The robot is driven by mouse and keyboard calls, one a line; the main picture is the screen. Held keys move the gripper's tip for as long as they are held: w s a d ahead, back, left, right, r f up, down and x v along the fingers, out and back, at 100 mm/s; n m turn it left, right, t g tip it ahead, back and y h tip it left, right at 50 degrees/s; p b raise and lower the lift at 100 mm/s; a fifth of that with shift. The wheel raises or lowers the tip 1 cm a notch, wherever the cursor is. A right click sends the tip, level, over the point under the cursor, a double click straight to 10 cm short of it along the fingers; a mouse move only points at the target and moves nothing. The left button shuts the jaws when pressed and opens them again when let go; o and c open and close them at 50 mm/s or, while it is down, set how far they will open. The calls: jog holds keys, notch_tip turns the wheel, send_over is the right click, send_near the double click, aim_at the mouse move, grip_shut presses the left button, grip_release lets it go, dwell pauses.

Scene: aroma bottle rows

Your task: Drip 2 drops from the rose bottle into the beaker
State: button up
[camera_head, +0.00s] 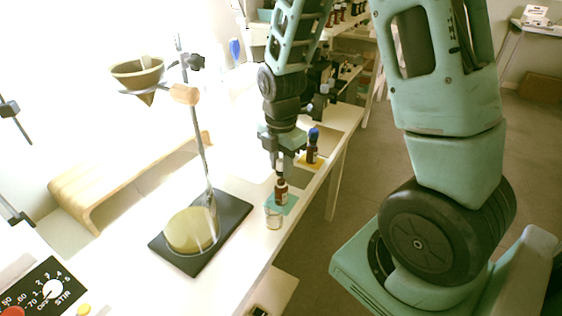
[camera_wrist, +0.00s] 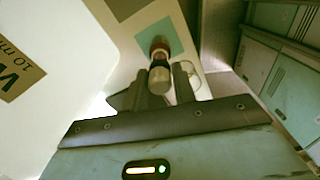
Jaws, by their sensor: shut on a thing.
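A small brown bottle (camera_head: 281,192) with a pale label and a pale dropper bulb is upright at the teal square pad (camera_head: 292,204). Its label is too small to read, so I cannot tell if it is the rose bottle. My gripper (camera_head: 279,164) points down from above, shut on the bulb. In the wrist view, the pale bulb (camera_wrist: 159,80) sits between my fingertips (camera_wrist: 163,84), with a dark collar and the reddish bottle beyond it. I cannot tell whether the bottle touches the pad. The small clear beaker (camera_head: 273,219) stands just in front of the bottle; its rim shows in the wrist view (camera_wrist: 203,92).
Another brown bottle with a blue bulb (camera_head: 313,147) stands on a yellow pad (camera_head: 304,161) farther back. The bench's right edge is close by.

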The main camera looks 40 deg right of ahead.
jog(key=shift+f+b, duration=0.75)
jog(key=shift+f, duration=0.4)
jog(key=o, duration=0.3)
dwell(1.2)
notch_tip(320, 180, up, 9)
jog(key=p, duration=0.8)
jog(key=shift+f, duration=0.1)
